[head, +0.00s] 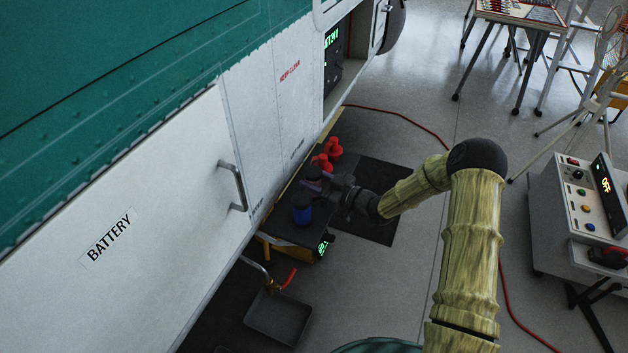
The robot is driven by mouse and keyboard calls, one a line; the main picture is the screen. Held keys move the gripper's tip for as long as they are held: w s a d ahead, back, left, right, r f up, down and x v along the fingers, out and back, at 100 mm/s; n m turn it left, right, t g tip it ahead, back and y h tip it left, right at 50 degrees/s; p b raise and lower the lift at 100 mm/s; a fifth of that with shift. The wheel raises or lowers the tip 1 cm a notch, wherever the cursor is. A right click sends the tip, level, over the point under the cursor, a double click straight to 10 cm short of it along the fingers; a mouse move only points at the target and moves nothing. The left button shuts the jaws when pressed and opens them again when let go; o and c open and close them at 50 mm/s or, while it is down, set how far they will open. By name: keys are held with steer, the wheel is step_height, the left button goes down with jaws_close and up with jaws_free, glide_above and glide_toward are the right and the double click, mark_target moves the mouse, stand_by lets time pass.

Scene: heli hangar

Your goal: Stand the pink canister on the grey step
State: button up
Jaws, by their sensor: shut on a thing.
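My gripper (322,182) is at the end of my arm, low beside the white aircraft side. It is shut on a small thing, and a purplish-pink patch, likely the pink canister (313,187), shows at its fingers. Most of it is hidden by the fingers and a dark top, so I cannot tell whether it touches the surface below. Below is a dark-topped low unit (288,230) with yellow sides. I cannot make out a separate grey step.
The white battery door (150,210) is close on the left. A drip tray (278,318) lies in front, a dark mat (385,225) to the right.

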steer(key=o, duration=1)
steer(key=b+v, duration=0.1)
steer(key=v, duration=1.1)
